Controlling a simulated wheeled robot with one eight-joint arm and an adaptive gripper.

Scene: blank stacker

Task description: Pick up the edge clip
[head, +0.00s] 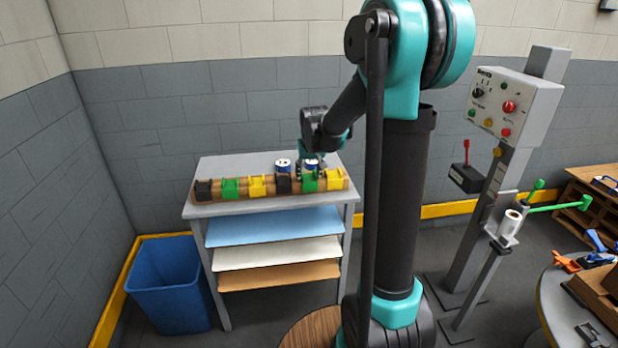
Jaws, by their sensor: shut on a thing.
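Several edge clips in black, green and yellow sit in a row along a wooden rail (270,188) on top of the grey workbench. From left they are a black clip (203,190), a green clip (230,188), a yellow clip (257,187), a black clip (283,184), a green clip (309,182) and a yellow clip (335,179). My gripper (310,171) reaches down from behind onto the right-hand green clip and appears shut on it. The clip still seems to be at the rail. The fingertips are small and partly hidden.
Two blue-and-white rolls (283,165) stand behind the rail beside my gripper. The workbench (222,209) has shelves with blue, white and tan sheets. A blue bin (168,280) stands at left, a control panel (512,105) at right, and a cluttered round table (548,300) at lower right.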

